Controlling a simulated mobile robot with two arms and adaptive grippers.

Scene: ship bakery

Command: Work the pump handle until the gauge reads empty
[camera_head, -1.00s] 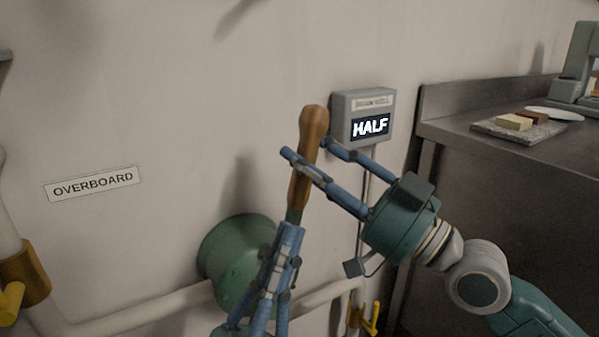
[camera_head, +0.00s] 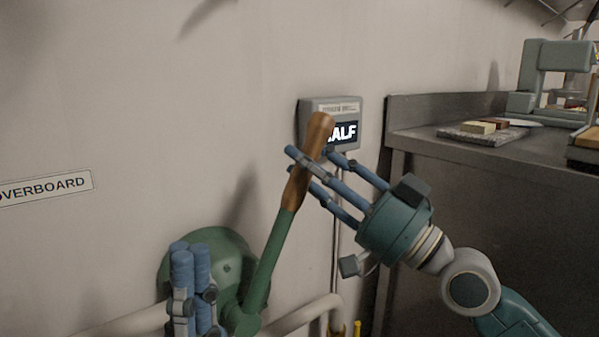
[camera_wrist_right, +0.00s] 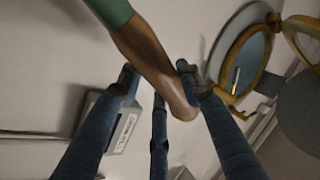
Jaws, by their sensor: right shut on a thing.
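The pump handle has a brown wooden grip (camera_head: 311,158) on a green lever (camera_head: 270,262) and leans to the right in the head view. The green pump body (camera_head: 223,268) is against the wall at the lower left. My right gripper (camera_head: 307,168) is shut around the wooden grip, which also crosses its fingers in the right wrist view (camera_wrist_right: 150,62). The gauge (camera_head: 357,110) is a grey wall box behind the grip; its display shows "ALF" with the first letter hidden. My left gripper (camera_head: 190,262) is in front of the pump body, its blue fingers close together and pointing up.
A steel counter (camera_head: 420,146) stands to the right, with a board of blocks (camera_head: 470,136) and a green machine (camera_head: 545,75) on it. An "OVERBOARD" label (camera_head: 45,188) is on the wall at left. Pale pipes (camera_head: 300,315) run low along the wall.

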